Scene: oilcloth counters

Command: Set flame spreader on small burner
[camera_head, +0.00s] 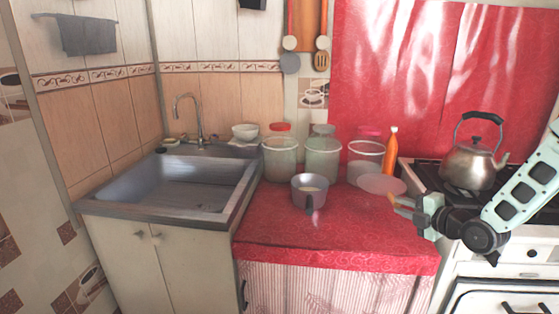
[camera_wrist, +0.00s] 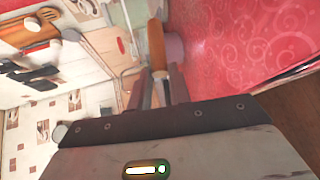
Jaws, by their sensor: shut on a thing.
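My gripper (camera_head: 412,208) is above the right end of the red counter, beside the stove. It is shut on a thin tool with an orange-brown wooden handle (camera_head: 401,203). In the wrist view the wooden handle (camera_wrist: 156,45) points away from the fingers (camera_wrist: 160,88), which close around its metal part. A pale round disc (camera_head: 382,184) shows just beyond the handle in the head view; I cannot tell whether it joins the handle or lies on the counter. The stove (camera_head: 426,174) is at the right. The small burner cannot be made out, as my arm and a kettle cover much of the stovetop.
The steel kettle (camera_head: 472,165) stands on the stove. An orange bottle (camera_head: 391,150) and several lidded jars (camera_head: 322,158) stand along the counter's back. A grey pot (camera_head: 311,190) stands mid-counter. The counter front (camera_head: 340,243) is clear. A sink (camera_head: 185,185) is at the left.

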